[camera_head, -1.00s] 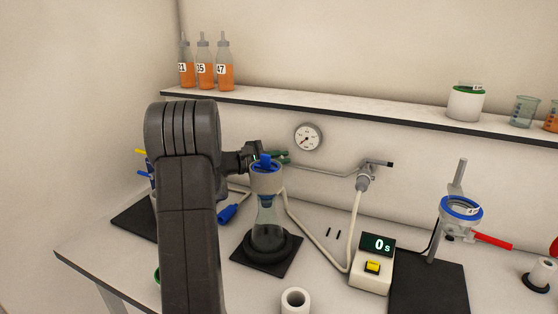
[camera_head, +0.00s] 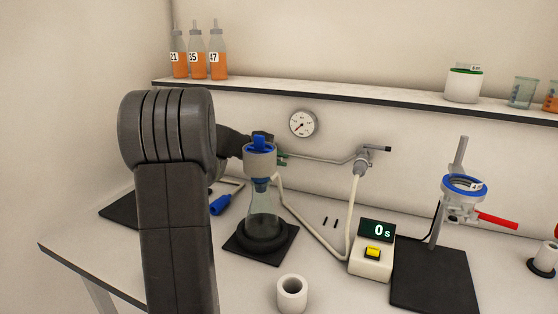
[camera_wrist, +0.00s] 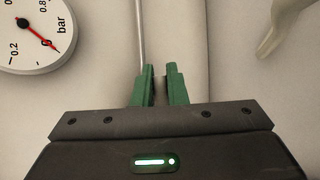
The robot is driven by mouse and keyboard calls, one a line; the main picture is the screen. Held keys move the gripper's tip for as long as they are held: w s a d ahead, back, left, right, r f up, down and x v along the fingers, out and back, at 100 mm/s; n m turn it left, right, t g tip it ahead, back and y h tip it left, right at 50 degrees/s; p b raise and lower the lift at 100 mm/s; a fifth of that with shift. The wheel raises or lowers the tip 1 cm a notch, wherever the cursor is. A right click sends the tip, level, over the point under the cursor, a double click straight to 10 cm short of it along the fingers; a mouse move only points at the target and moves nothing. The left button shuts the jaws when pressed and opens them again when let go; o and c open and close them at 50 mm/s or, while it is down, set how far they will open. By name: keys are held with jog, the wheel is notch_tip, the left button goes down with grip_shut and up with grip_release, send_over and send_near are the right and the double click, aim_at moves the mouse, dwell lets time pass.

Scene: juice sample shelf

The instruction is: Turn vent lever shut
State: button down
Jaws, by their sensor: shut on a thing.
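My gripper (camera_wrist: 160,88) has green fingers closed around a small dark grey piece (camera_wrist: 161,92), seen only in part in the wrist view. By its place this looks like the vent lever, but its shape is hidden.
The funnel stands on a glass flask (camera_head: 264,212) in front of my gripper. A gauge (camera_head: 303,124) hangs above the pipe; its needle is near 0 in the wrist view. A hose (camera_head: 318,237) loops past a timer (camera_head: 372,258). A shelf (camera_head: 330,96) runs above.

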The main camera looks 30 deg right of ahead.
dwell(0.5)
jog(key=c, duration=1.5)
grip_release()
jog(key=shift+f, duration=0.1)
jog(key=shift+o, duration=0.2)
